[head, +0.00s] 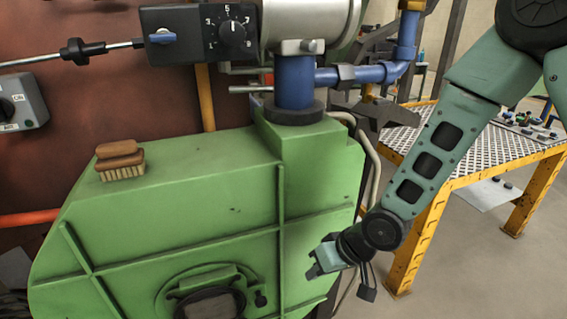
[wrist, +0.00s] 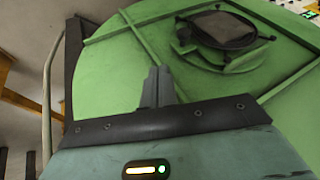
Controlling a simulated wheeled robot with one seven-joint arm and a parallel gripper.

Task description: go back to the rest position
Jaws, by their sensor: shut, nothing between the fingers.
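My gripper (head: 314,271) is beside the lower right part of the green furnace housing (head: 190,200) in the head view. My arm comes down to it from the upper right. In the wrist view my gripper (wrist: 157,84) has its two grey fingers together, with nothing between them. The fingers point toward the green housing (wrist: 120,65). I cannot tell how large the gap to the housing is.
A wooden brush (head: 120,162) lies on the housing's top. A dial box (head: 200,33) and blue pipe (head: 295,82) stand above. A round port (head: 210,300), also in the wrist view (wrist: 222,30), is on the front. A yellow-framed table (head: 425,230) stands right.

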